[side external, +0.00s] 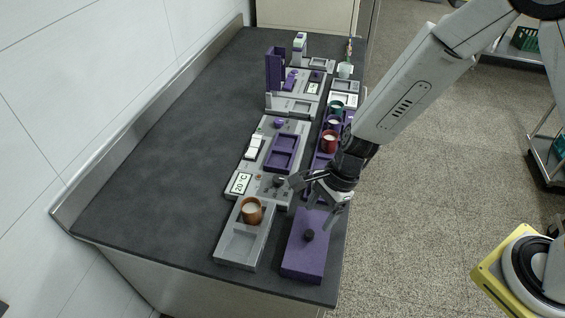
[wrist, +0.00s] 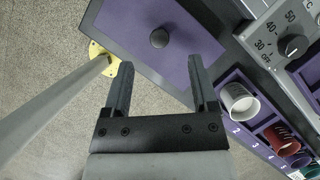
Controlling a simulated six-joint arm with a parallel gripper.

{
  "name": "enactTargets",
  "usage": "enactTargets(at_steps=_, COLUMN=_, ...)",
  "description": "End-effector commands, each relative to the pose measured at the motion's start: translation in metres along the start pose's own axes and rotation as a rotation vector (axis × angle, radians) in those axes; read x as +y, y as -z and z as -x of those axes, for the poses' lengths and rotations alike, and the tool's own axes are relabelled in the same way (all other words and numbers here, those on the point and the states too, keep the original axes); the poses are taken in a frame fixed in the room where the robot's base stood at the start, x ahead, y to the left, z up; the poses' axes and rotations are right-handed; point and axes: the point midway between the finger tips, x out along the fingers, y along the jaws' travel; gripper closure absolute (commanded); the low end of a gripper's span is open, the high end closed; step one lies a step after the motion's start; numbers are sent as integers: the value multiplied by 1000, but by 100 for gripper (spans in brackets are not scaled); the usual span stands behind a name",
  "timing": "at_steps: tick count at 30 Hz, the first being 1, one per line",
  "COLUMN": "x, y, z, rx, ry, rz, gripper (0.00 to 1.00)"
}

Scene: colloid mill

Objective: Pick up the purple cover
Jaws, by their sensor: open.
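The purple cover (side external: 305,249) is a flat rectangular lid with a dark round knob (side external: 309,235) in its middle. It lies flat at the front right corner of the dark counter. In the wrist view the cover (wrist: 185,52) is at the top, and its knob (wrist: 159,38) sits ahead of the fingers and between their lines. My gripper (side external: 318,212) is above the back part of the cover, apart from the knob. In the wrist view my gripper (wrist: 158,75) is open, with nothing between its two fingers.
A grey tray (side external: 234,262) with an orange-brown cup (side external: 251,210) stands left of the cover. Behind it is a grey device with a dial and a 20 °C display (side external: 240,184). A purple rack (side external: 318,162) of cups runs along the counter's right edge. The counter's left side is clear.

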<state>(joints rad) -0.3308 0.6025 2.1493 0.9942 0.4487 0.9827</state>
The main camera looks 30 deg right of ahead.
Motion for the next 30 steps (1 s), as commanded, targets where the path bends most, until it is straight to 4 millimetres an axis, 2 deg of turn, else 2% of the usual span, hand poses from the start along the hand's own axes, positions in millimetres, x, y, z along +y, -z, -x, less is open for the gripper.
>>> enactTargets(at_steps=14, x=0, y=1, z=-12, rx=2, ry=0, rz=2, gripper=25)
enactTargets(at_steps=30, x=1, y=3, z=-57, rx=1, ry=0, rz=1, gripper=25)
